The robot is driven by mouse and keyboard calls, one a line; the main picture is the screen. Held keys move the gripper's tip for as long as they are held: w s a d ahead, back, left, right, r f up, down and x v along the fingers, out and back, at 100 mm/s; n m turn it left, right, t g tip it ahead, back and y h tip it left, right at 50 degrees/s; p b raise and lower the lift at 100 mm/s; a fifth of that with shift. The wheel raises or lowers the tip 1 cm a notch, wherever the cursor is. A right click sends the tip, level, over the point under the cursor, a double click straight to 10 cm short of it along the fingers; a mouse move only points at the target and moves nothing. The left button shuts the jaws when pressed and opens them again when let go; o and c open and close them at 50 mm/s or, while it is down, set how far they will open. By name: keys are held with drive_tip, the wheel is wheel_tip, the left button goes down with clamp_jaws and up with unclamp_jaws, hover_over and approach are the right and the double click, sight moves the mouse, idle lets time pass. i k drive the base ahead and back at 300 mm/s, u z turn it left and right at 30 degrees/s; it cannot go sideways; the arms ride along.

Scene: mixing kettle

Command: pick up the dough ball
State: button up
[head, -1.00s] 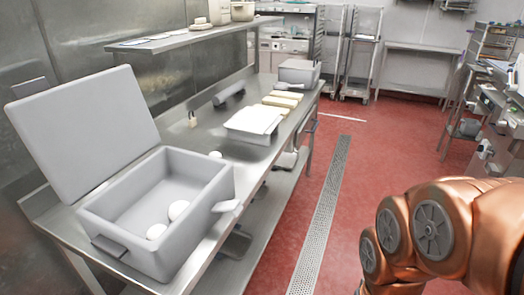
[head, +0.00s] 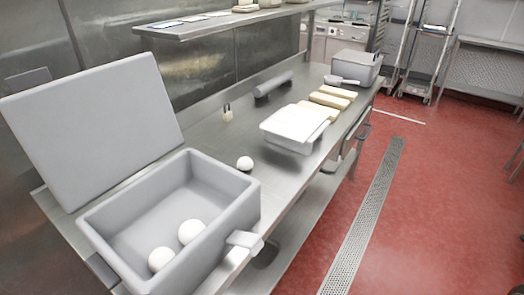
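One dough ball (head: 245,163) sits on the steel table (head: 205,128), just beyond the grey box. Two more, a dough ball (head: 191,232) and another dough ball (head: 162,259), lie close together on the floor of the open grey box (head: 223,240) at the near end of the table. The box's grey lid (head: 95,128) stands tilted up behind it.
A white tray (head: 290,125), pale blocks (head: 325,100), a dark grey roller (head: 273,85) and a grey bin (head: 355,68) stand farther along the table. A steel shelf (head: 230,24) hangs over its back. The red floor (head: 430,210) to the right is clear, with a drain grate (head: 365,220).

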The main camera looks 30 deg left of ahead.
sight(245, 164)
drive_tip(key=i, duration=0.5)
drive_tip(key=u, duration=2.3)
